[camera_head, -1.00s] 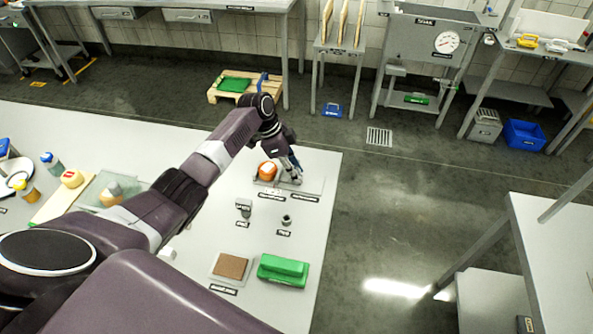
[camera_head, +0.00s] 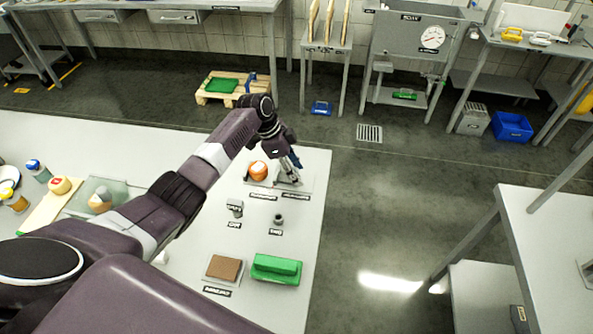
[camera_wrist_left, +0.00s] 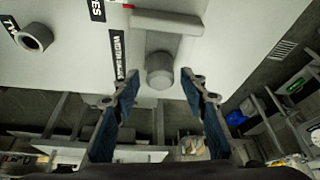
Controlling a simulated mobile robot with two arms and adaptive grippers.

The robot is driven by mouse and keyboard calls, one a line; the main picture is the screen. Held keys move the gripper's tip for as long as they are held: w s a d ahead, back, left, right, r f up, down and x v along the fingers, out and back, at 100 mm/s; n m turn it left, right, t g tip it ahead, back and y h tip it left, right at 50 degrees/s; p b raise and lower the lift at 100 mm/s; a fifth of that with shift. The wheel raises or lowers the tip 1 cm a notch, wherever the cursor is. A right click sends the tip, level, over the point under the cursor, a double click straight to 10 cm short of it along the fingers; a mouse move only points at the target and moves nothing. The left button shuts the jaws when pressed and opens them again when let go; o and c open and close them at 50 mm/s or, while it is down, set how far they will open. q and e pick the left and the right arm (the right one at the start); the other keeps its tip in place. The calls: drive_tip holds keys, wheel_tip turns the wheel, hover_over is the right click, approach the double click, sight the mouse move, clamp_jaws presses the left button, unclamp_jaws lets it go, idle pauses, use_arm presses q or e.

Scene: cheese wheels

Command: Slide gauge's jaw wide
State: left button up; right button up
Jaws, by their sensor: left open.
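The width gauge is named by a label in the left wrist view. Beside that label is a pale grey bar (camera_wrist_left: 168,22) with a round grey knob (camera_wrist_left: 160,72), which looks like the gauge and its jaw. My left gripper (camera_wrist_left: 152,92) is open, its two blue-padded fingers on either side of the knob in the picture, with nothing held. I cannot tell whether they touch it. In the head view my left gripper (camera_head: 291,172) is at the table's far right corner, largely hiding the gauge. My right gripper is not in view.
An orange cheese wheel (camera_head: 258,171) sits just left of my left gripper. Open floor lies right of the table edge.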

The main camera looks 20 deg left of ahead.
use_arm(q)
drive_tip(key=v, duration=1.2)
drive_tip(key=shift+d, duration=0.15)
